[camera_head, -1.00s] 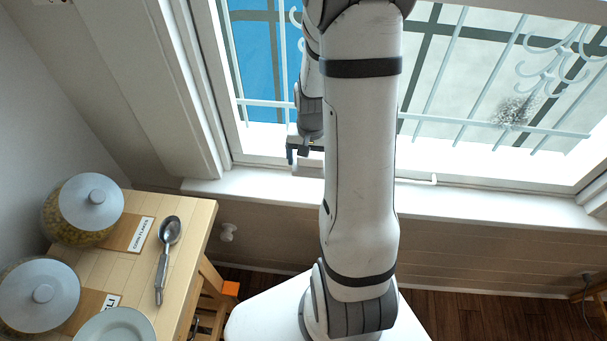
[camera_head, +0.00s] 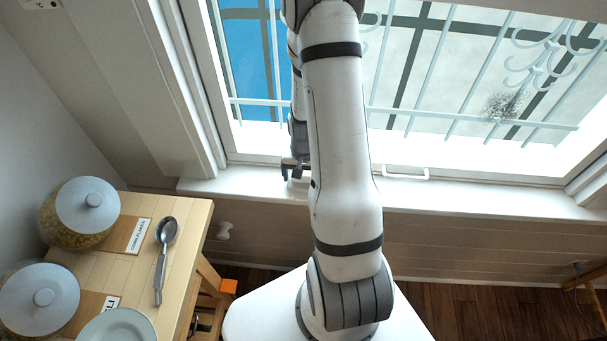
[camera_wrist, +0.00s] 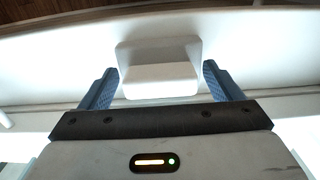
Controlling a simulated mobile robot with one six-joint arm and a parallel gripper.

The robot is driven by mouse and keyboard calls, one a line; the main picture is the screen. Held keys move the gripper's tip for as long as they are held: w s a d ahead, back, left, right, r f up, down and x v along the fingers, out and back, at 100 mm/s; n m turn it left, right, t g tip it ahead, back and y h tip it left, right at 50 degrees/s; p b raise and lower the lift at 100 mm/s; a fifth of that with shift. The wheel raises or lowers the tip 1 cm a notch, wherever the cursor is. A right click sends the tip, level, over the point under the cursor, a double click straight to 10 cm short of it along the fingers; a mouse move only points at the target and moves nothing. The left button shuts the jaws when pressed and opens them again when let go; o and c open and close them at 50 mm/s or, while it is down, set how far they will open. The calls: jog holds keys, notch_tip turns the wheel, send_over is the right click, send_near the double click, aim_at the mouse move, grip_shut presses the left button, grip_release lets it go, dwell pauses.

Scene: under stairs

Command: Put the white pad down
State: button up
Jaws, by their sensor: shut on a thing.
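The white pad (camera_wrist: 158,76) is a small pale block with rounded corners. In the wrist view it sits between the two blue fingers of my gripper (camera_wrist: 160,70), which is shut on it. In the head view my gripper (camera_head: 291,170) is at the white window sill (camera_head: 245,184), just left of my arm. The pad is too small and pale against the sill to make out clearly there. I cannot tell whether the pad touches the sill.
A white window handle (camera_head: 405,174) is right of my arm, by the barred window. A wooden table (camera_head: 190,235) at the left holds lidded jars (camera_head: 83,212), a spoon (camera_head: 162,260) and a plate (camera_head: 117,328). The sill looks clear on both sides of my arm.

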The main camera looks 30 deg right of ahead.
jog(key=shift+f, duration=0.15)
jog(key=o, duration=0.7)
jog(key=shift+w, duration=0.1)
jog(key=shift+r, duration=0.65)
jog(key=s+a+r+n+t+b, duration=0.1)
jog(key=s+a+r+n, duration=0.15)
jog(key=r, duration=0.85)
jog(key=s+a+r+n+t+b, duration=0.1)
jog(key=a+r, duration=0.3)
jog(key=r, duration=0.6)
jog(key=s+a+r+n, duration=0.1)
jog(key=s+a+r, duration=0.1)
jog(key=s, duration=0.1)
jog(key=s+a+r+n+t, duration=0.1)
jog(key=s+a+r, duration=0.1)
jog(key=s+r, duration=0.1)
jog(key=s+a+r+n, duration=0.1)
jog(key=s+a+r, duration=0.1)
jog(key=s+r, duration=0.1)
jog(key=shift+s+n, duration=0.2)
jog(key=shift+n, duration=0.05)
